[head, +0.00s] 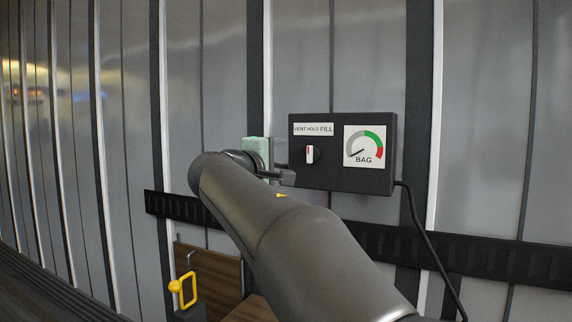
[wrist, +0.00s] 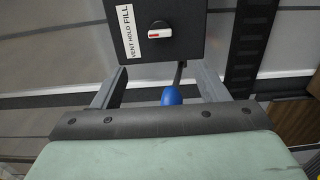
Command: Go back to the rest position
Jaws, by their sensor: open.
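My gripper (head: 284,166) is by the left side of the black control box (head: 343,185), with my arm reaching up to it. In the wrist view its two fingers stand wide apart, so the gripper (wrist: 161,72) is open. A blue tip (wrist: 172,96) on a thin dark rod shows between the fingers, apart from both; my arm hides it in the head view. The box carries a white knob (head: 310,154) with a red mark, a "VENT HOLD FILL" label (head: 313,129) and a BAG gauge (head: 364,147). The gauge needle points to the lower left, in the grey part.
The box hangs on a ribbed metal wall (head: 480,110) with a dark horizontal rail (head: 480,258) below it. A black cable (head: 425,240) runs down from its right side. A yellow handle (head: 188,289) stands at lower left, by a brown wooden panel (head: 215,275).

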